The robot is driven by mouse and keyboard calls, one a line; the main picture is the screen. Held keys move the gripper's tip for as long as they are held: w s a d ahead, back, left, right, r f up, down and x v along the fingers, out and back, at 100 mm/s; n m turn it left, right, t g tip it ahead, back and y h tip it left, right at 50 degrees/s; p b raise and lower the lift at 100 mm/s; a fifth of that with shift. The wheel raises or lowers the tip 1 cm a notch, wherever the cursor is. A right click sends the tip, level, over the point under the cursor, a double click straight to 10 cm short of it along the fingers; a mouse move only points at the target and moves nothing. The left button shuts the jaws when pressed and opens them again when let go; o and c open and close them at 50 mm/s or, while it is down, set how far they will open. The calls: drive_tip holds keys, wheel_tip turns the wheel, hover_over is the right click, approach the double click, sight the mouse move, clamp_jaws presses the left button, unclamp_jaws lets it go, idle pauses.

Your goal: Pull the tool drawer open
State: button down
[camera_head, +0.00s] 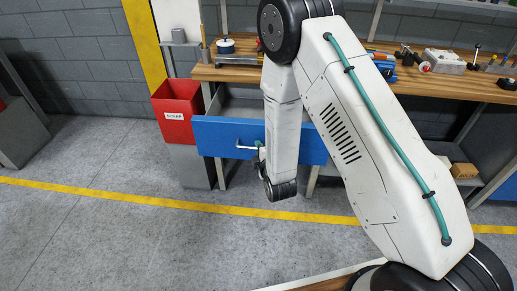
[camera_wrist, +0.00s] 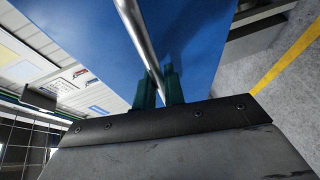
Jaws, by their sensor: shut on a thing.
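The tool drawer has a blue front (camera_head: 222,136), under the wooden workbench. It stands out from the bench, and part of its grey interior shows behind the front. Its silver bar handle (camera_head: 243,147) shows just left of my arm. In the wrist view the handle (camera_wrist: 136,32) runs down across the blue front (camera_wrist: 90,30) to between my green fingers. My gripper (camera_wrist: 160,84) is shut on the handle. In the head view my gripper (camera_head: 260,152) is mostly hidden by my own arm, at the handle's right end.
A red scrap bin (camera_head: 177,112) stands close left of the drawer. The bench top (camera_head: 225,73) carries tape, tools and small parts. A cardboard box (camera_head: 464,171) sits on a lower shelf at right. The grey floor (camera_head: 130,240) in front is clear.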

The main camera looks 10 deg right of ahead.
drive_tip(key=shift+d, duration=0.1)
drive_tip(key=c, duration=1.5)
unclamp_jaws()
drive_tip(key=shift+d, duration=0.1)
drive_tip(key=v, duration=0.7)
drive_tip(key=shift+s, duration=0.35)
